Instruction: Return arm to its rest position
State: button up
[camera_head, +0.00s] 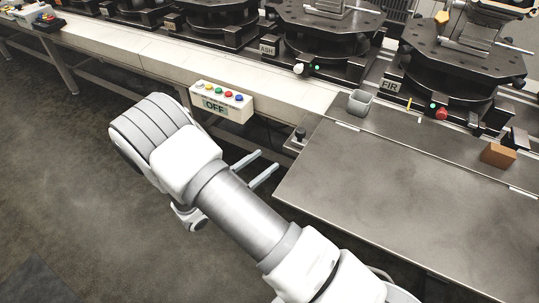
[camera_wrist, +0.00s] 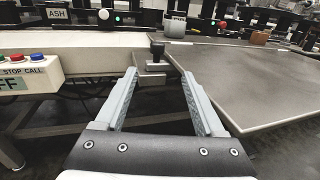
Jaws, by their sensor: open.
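My arm reaches from the lower right of the head view toward the conveyor's near side. My gripper (camera_head: 263,167) is beyond the forearm, over the floor, left of the metal table's corner. In the wrist view my gripper (camera_wrist: 160,78) has two long grey fingers spread wide apart with nothing between them. A small black knob on a metal bracket (camera_wrist: 157,55) shows past the fingertips, apart from them as far as I can tell. Part of the gripper's body is hidden behind my arm in the head view.
A white box with coloured buttons marked OFF (camera_head: 222,101) hangs on the conveyor's front edge. A bare metal table (camera_head: 400,200) fills the right. A grey cup (camera_head: 360,102) and a brown block (camera_head: 498,155) stand near its back edge. Black fixtures (camera_head: 325,45) line the conveyor. Floor at left is clear.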

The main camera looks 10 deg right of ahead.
dwell(0.5)
jog(key=s+d+r+m+g+y, duration=0.55)
jog(key=s+r+m, duration=0.25)
jog(key=r+m, duration=0.2)
jog(key=s+d+r+m+g+y, duration=0.45)
jog(key=s+d+r+m, duration=0.3)
jog(key=r+m, duration=0.25)
jog(key=s+a+r+m+t+y+p, duration=0.1)
jog(key=s+r+m+t+y+p, duration=0.1)
jog(key=r+p, duration=0.6)
jog(key=s+a+r+m+t+y+p, duration=0.1)
jog(key=s+r+m+t+y+p, duration=0.1)
jog(key=r+p, duration=0.6)
notch_tip(320, 180, up, 6)
jog(key=shift+s+a+r+m, duration=0.2)
jog(key=shift+s+a+m, duration=0.1)
jog(key=shift+s+m, duration=0.75)
jog(key=shift+s, duration=0.1)
